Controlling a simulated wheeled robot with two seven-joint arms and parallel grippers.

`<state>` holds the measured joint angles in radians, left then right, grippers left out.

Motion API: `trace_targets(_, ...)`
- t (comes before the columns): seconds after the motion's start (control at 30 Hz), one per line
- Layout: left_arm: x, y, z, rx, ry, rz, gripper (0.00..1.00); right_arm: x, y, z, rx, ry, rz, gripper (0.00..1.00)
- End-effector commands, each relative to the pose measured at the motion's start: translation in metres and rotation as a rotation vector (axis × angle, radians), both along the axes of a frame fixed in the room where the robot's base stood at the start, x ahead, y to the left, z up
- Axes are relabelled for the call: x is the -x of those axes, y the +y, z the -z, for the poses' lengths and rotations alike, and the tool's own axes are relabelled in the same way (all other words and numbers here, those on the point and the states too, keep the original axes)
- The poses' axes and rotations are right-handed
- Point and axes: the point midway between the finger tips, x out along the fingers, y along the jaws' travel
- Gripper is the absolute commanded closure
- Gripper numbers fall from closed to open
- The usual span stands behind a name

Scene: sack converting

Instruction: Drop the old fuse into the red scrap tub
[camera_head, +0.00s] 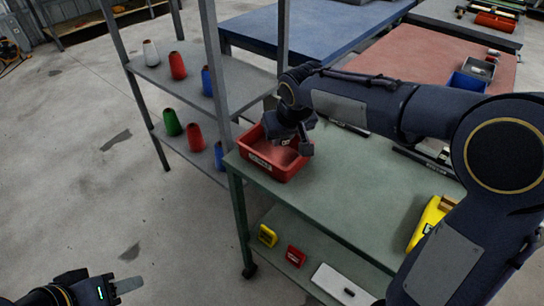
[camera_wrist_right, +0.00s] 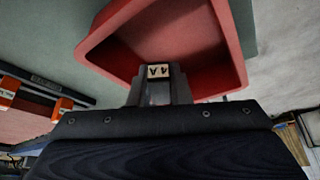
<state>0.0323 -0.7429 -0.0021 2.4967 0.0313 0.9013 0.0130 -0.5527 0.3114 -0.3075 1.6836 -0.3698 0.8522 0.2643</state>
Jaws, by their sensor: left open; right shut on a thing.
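The red scrap tub (camera_head: 262,166) stands at the far left corner of the green-topped bench. It looks empty where I see inside. My right gripper (camera_head: 296,146) reaches over the tub, pointing down. In the right wrist view the right gripper (camera_wrist_right: 158,92) is shut on the old fuse (camera_wrist_right: 158,71), a small block with a pale label that seems to read 4A. The fuse is over the opening of the tub (camera_wrist_right: 228,42); its exact height above the floor of the tub is unclear. My left gripper (camera_head: 116,288) is open and empty, low at the bottom left, away from the bench.
A grey rack (camera_head: 150,72) with several coloured cones stands just left of the tub. A yellow object (camera_head: 428,222) lies on the right of the green bench (camera_head: 345,190). Small yellow and red items lie on its lower shelf (camera_head: 280,232). The floor at left is clear.

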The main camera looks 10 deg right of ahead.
Motion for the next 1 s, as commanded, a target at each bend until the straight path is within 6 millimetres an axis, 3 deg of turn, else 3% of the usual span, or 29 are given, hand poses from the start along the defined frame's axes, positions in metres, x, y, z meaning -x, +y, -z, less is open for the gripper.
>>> trace_targets(0.27, 0.000, 0.000, 0.002, 0.000, 0.000, 0.000, 0.59, 0.000, 0.000, 0.002, 0.000, -0.001, 0.000, 1.00)
trace_targets(0.3, 0.000, 0.000, 0.002, 0.000, 0.000, 0.000, 0.59, 0.000, 0.000, 0.002, 0.000, -0.001, 0.000, 0.79)
trace_targets(0.47, 0.000, 0.000, 0.002, 0.000, 0.000, 0.000, 0.59, 0.000, 0.000, 0.002, 0.000, -0.001, 0.000, 0.58)
trace_targets(0.77, 0.000, 0.000, 0.000, 0.000, 0.000, 0.000, 0.59, 0.001, 0.000, -0.002, -0.001, -0.002, 0.000, 0.57)
trace_targets(1.0, 0.000, 0.000, -0.008, 0.000, 0.000, 0.000, 0.59, 0.015, -0.001, -0.038, -0.003, -0.006, -0.002, 0.57)
